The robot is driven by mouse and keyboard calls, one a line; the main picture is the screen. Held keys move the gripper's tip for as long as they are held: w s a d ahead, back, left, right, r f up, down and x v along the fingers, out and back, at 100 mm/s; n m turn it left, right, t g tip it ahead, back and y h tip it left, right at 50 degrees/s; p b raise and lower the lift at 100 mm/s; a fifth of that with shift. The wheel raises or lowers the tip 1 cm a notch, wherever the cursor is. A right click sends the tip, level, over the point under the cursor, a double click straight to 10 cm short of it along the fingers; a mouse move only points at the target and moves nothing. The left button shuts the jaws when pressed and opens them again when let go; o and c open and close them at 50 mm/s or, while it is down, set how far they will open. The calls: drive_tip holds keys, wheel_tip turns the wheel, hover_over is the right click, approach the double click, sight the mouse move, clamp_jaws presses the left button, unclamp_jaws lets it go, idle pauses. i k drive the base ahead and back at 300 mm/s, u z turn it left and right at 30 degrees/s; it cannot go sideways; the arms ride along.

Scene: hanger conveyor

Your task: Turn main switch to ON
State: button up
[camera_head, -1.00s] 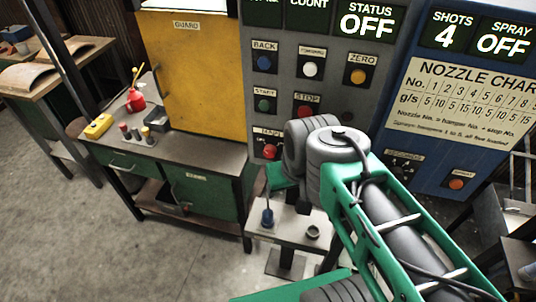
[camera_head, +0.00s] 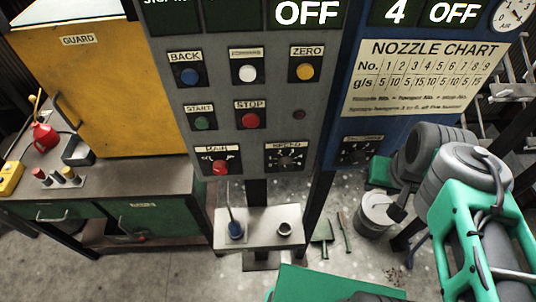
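The main switch (camera_head: 220,167) is a red knob under a "MAIN" label, low on the left of the grey control panel (camera_head: 270,90). It is in plain view with nothing in front of it; its exact pointer angle is too small to read. The status display (camera_head: 307,13) at the top of the panel reads OFF. My arm, with grey joints and green links, is at the right of the picture, well apart from the switch. I cannot make out my gripper's fingers in this view.
A small shelf (camera_head: 262,242) with a blue-based tool stands below. A bucket (camera_head: 376,212) is on the floor. A workbench (camera_head: 110,190) stands left.

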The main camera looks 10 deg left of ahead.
sight(220, 168)
drive_tip(key=z, duration=0.2)
drive_tip(key=k, duration=1.35)
drive_tip(key=u, duration=1.9)
drive_tip(key=i, duration=0.5)
drive_tip(key=u, duration=0.05)
